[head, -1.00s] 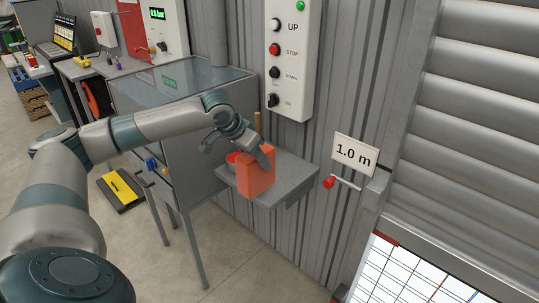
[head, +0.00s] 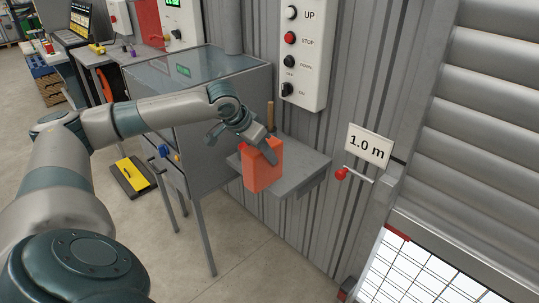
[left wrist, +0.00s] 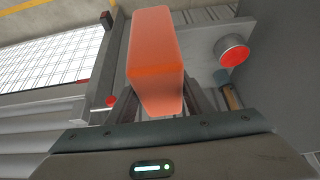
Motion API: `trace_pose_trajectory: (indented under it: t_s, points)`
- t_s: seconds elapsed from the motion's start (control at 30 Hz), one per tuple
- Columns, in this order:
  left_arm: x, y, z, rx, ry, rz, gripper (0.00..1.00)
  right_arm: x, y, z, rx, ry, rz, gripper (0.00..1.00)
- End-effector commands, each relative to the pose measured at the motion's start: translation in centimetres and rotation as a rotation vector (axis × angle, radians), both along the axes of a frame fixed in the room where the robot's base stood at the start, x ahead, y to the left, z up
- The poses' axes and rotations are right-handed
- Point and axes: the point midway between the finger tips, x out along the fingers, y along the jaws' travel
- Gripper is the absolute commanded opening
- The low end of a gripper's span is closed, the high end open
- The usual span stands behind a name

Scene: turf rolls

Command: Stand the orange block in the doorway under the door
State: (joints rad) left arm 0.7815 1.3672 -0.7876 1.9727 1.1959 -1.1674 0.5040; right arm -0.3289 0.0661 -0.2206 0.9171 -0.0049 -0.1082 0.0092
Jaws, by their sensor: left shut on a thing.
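The orange block (head: 262,170) is upright in my left gripper (head: 262,148), at the front edge of a small grey wall shelf. The gripper is shut on its upper part. In the left wrist view the block (left wrist: 155,55) sits between the fingers (left wrist: 160,105). I cannot tell whether the block still touches the shelf. The roller door (head: 485,120) is at the right, partly raised, and the doorway (head: 415,275) below it shows a bright white grid. My right gripper is not in view.
The grey shelf (head: 300,172) also holds a red-topped tin (left wrist: 233,52) and a wooden-handled tool (head: 270,115). A control panel (head: 303,55), a 1.0 m sign (head: 369,147) and a red-knobbed lever (head: 342,174) are on the wall. A grey cabinet (head: 205,130) stands left of the shelf.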

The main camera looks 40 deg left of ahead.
Motion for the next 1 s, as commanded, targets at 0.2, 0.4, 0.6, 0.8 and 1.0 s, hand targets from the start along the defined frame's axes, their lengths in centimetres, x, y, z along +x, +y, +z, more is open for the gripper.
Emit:
trace_pose_trajectory:
  t_s: [0.2, 0.4, 0.6, 0.8, 1.0]
  points:
    - [-0.1, -3.5, -2.8, -0.004, 0.003, -0.035, 0.1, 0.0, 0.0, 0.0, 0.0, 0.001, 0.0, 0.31]
    - [-0.7, -10.2, -7.3, -0.009, 0.004, -0.078, 0.1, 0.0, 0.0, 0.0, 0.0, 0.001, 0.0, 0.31]
    - [-2.0, -17.5, -10.5, -0.012, 0.001, -0.084, 0.1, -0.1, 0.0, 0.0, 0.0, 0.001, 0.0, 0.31]
    - [-3.8, -23.6, -12.1, -0.012, 0.0, -0.041, 0.1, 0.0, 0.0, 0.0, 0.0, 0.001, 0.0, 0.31]
    - [-5.6, -27.7, -12.5, -0.008, 0.0, 0.026, 0.1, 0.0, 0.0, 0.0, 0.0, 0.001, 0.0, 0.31]
